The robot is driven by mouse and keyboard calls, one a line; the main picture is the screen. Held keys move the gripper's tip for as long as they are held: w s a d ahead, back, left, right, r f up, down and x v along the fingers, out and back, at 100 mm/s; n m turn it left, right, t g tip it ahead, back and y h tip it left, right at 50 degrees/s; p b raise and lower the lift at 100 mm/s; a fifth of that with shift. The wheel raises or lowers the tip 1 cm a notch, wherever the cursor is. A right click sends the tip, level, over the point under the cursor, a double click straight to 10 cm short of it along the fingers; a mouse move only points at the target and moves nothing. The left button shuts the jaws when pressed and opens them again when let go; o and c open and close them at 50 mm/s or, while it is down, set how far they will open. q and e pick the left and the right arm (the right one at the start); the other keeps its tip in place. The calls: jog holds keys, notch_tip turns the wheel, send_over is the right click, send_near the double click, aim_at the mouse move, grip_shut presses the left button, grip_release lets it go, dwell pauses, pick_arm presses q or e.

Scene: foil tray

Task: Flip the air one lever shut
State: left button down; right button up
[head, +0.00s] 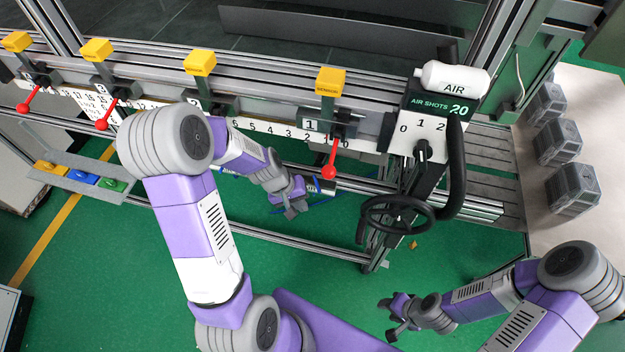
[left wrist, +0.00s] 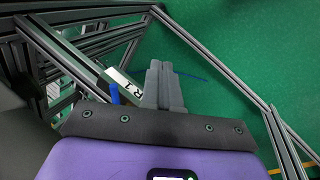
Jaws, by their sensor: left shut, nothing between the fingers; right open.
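A white label ending in "R 1" (left wrist: 127,84) shows in the left wrist view, just left of my left fingers. A small blue piece (left wrist: 115,94) stands beside it, partly hidden by the gripper body; I cannot tell whether it is the lever or its position. In the head view my left gripper (head: 294,207) is below the long rail, close to a small white label (head: 312,188). Its fingers are shut and empty, as the left wrist view (left wrist: 161,66) also shows. My right gripper (head: 390,317) is open and empty over the green floor at lower right.
Red-knobbed levers (head: 329,172) hang from the long rail (head: 265,88) under yellow blocks (head: 330,82). A white AIR bottle (head: 454,78), a 0-1-2 dial panel (head: 405,130) and a black handwheel (head: 397,216) are right of my left gripper. Green floor (head: 330,290) below is open.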

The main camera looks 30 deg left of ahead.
aim_at(317, 187)
pick_arm(q)
jog(key=a+r+n+t+h, duration=0.15)
jog(key=a+r, duration=0.35)
jog(key=r, duration=0.9)
jog(key=shift+t, duration=0.45)
jog(key=b+x, duration=0.1)
jog(key=x, duration=0.3)
jog(key=b+x, duration=0.1)
jog(key=x, duration=0.4)
jog(key=b+x, duration=0.1)
jog(key=x, duration=0.3)
jog(key=shift+w+a+f, duration=0.1)
jog(key=shift+w+f, duration=0.2)
jog(key=shift+w, duration=0.1)
pick_arm(e)
notch_tip(317, 187, down, 3)
jog(key=shift+r, duration=0.1)
